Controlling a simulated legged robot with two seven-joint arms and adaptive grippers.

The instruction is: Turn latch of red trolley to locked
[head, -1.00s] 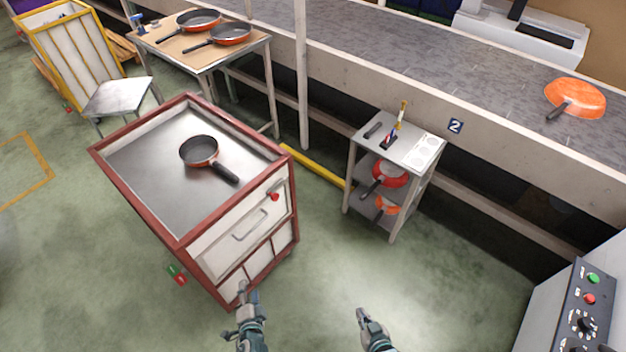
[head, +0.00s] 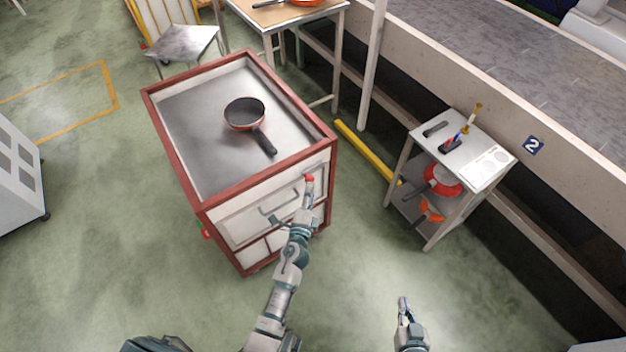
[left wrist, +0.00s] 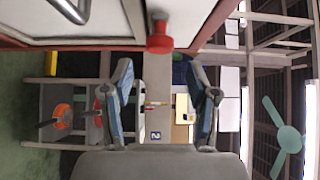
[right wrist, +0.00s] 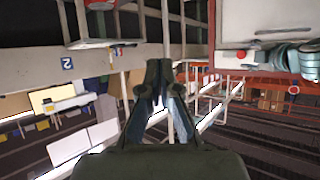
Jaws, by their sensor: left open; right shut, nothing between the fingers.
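The red trolley (head: 205,205) stands in front of me, with a red frame, white front and metal top. Its latch, a small red knob (head: 309,179), is at the upper right of the front panel. My left gripper (head: 306,198) is open just in front of the latch. In the left wrist view the latch (left wrist: 160,38) lies beyond the open fingertips, roughly between them and apart from them. My right gripper (head: 404,308) is shut and empty over the floor to the right. In the right wrist view, the latch (right wrist: 241,54) shows at the upper right.
A black-and-orange pan (head: 245,114) lies on the trolley top. A bar handle (head: 275,208) is left of the latch. A small shelf cart (head: 470,150) with pans stands right, before the conveyor (head: 510,90).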

